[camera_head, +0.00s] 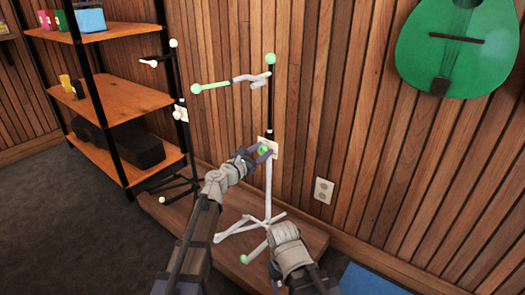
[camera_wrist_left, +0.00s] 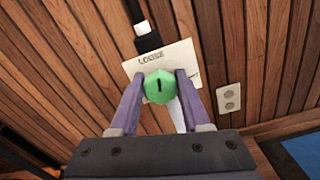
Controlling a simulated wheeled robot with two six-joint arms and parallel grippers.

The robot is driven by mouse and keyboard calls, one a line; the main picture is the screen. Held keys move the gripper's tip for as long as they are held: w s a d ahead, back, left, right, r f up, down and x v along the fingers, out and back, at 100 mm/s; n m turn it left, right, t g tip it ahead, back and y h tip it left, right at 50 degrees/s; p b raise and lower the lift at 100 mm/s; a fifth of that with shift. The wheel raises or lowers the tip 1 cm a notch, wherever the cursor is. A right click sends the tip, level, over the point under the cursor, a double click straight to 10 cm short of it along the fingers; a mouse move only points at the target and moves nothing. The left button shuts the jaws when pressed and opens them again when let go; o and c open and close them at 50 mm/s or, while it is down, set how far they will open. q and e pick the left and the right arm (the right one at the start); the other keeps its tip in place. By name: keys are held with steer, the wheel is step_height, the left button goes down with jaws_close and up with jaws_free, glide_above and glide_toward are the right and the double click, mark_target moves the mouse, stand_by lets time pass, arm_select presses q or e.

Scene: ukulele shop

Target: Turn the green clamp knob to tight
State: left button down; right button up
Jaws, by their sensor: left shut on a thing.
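The green clamp knob (camera_head: 264,150) is on the post of a white stand (camera_head: 268,190). It also shows in the left wrist view (camera_wrist_left: 159,88), with a short dark mark running roughly up and down on its face. A pale label plate (camera_wrist_left: 150,57) sits behind it. The word LOOSE is readable at the plate's upper edge; lettering at its right is mostly covered by a finger. My left gripper (camera_head: 260,153) is shut on the knob, with one purple finger on each side. My right arm shows at the bottom of the head view, but its fingers are not visible.
The stand's upper arm (camera_head: 250,79) has green tips. Its feet rest on a low wooden platform (camera_head: 300,240). A darker stand (camera_head: 180,120) and a shelf (camera_head: 130,105) are to the left. A green ukulele (camera_head: 455,50) hangs on the slatted wall at right, above an outlet (camera_head: 323,190).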

arm_select(q)
steer(key=shift+m, duration=0.6)
steer(key=shift+c, duration=2)
jaws_free()
steer(key=v, duration=0.8)
steer(key=shift+w, duration=0.1)
